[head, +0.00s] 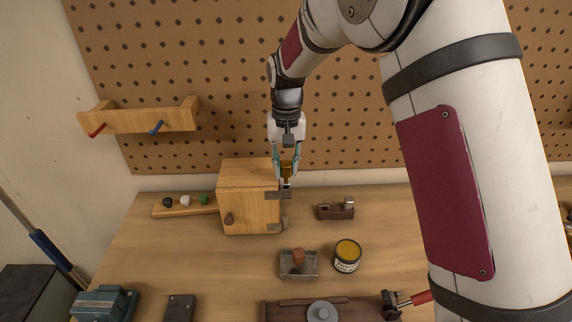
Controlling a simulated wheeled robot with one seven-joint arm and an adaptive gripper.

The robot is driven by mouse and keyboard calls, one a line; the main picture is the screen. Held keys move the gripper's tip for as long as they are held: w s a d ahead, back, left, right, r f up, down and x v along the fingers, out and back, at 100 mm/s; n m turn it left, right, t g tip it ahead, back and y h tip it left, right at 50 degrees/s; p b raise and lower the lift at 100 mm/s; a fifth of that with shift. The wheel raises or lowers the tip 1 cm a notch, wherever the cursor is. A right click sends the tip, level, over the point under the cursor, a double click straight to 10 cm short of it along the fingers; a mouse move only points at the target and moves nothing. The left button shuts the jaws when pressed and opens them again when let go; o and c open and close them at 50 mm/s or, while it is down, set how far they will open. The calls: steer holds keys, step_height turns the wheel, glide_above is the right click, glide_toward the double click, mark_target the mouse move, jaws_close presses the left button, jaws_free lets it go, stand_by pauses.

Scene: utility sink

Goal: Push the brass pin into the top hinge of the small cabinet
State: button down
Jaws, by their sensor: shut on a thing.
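The small wooden cabinet (248,207) stands at the back of the workbench, near the pegboard. A dark round knob (229,219) is on its front. Its top hinge (278,195) and bottom hinge (276,227) are grey metal at the front right edge. My gripper (286,174) points down just above the top hinge. It is shut on the brass pin (286,168), whose yellow-brown part shows between the fingers. The pin's lower end is too small to tell whether it is in the hinge or above it.
A small wooden plane (335,209) stands right of the cabinet. In front are a metal tray (285,270) with a reddish-brown object and an open tin (347,257). A wooden strip (170,209) with small knobs lies left. A blue vise (105,303) is at front left.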

mark_target(286, 177)
steer(key=shift+f+b, duration=0.3)
steer(key=shift+f, duration=1.75)
steer(key=c, duration=1.2)
jaws_free()
steer(key=shift+c, duration=0.2)
step_height(286, 177, up, 11)
steer(key=shift+r, duration=0.55)
